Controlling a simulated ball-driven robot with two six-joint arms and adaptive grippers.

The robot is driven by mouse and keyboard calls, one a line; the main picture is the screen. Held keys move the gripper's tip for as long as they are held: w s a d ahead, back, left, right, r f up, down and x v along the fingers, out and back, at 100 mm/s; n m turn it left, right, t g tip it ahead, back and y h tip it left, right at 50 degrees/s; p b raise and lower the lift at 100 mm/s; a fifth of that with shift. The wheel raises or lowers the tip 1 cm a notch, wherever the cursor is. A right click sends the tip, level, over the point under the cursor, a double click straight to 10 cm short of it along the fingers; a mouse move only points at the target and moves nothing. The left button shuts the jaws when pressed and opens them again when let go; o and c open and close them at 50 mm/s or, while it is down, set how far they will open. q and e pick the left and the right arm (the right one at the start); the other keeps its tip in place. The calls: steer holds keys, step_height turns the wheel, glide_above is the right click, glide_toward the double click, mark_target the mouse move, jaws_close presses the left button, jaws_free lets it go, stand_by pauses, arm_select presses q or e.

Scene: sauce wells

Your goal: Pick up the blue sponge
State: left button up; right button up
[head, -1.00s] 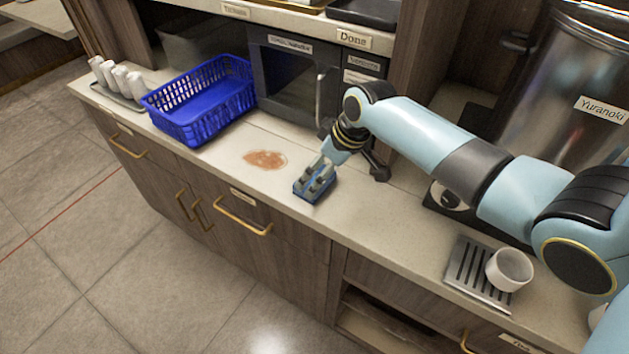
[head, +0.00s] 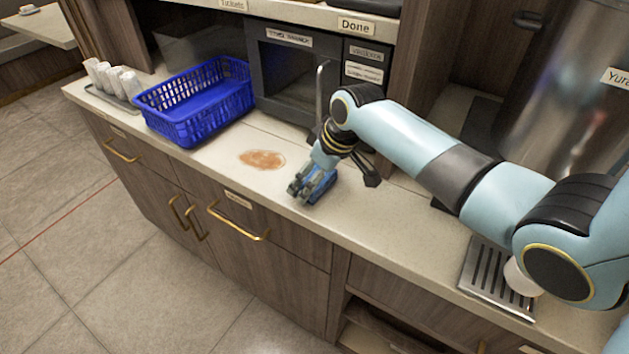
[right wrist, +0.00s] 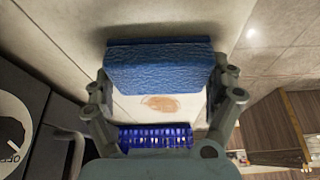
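The blue sponge (head: 323,187) lies on the counter in the head view, partly hidden behind my right gripper (head: 300,192). In the right wrist view the sponge (right wrist: 158,66) fills most of the space between the two fingers of my right gripper (right wrist: 163,85). The fingers are spread apart, one at each end of the sponge, and appear very close to it or touching. I cannot tell whether they press on it. A dark shadow lies on the counter beside the sponge. My left gripper is in neither view.
A reddish-brown stain (head: 262,160) lies left of the sponge. A blue basket (head: 195,103) and white cups (head: 112,78) stand farther left. A dark microwave-like appliance (head: 290,80) stands behind. A slatted tray (head: 490,285) is at right. The counter's front edge is close to the sponge.

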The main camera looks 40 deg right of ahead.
steer(key=shift+c, duration=0.9)
step_height(320, 180, up, 7)
steer(key=p, duration=0.6)
steer(key=shift+f+p, duration=0.2)
steer(key=shift+p, duration=0.2)
step_height(320, 180, up, 2)
steer(key=shift+r, duration=0.7)
steer(key=o, duration=0.4)
steer(key=shift+c, duration=1.2)
